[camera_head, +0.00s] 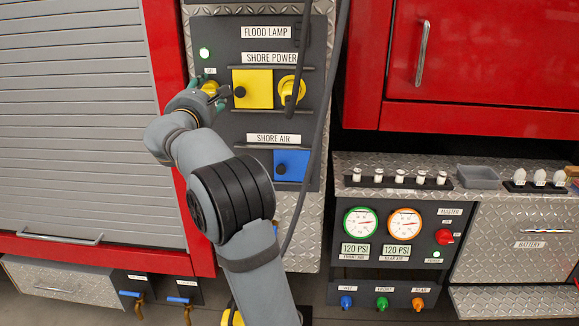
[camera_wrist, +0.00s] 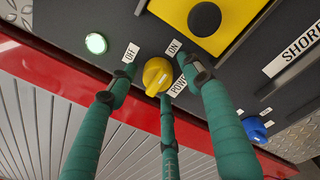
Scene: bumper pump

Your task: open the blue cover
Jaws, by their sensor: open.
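The blue cover (camera_head: 291,165) is a flat square panel with a dark round knob at its left, below the SHORE AIR label. It looks shut. My gripper (camera_head: 207,88) is up and to the left of it, at the SHORE POWER row. In the wrist view, the three green fingers of my gripper (camera_wrist: 165,88) are spread around a yellow switch knob (camera_wrist: 157,75) labelled OFF, ON and POWER. I cannot tell whether they touch it. The blue cover is not recognizable in the wrist view.
A yellow cover (camera_head: 252,89) and yellow round fitting (camera_head: 291,90) are right of my gripper. A dark hose (camera_head: 322,110) hangs right of the blue cover. A blue knob (camera_wrist: 255,129) shows in the wrist view. A green light (camera_wrist: 96,43) is lit.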

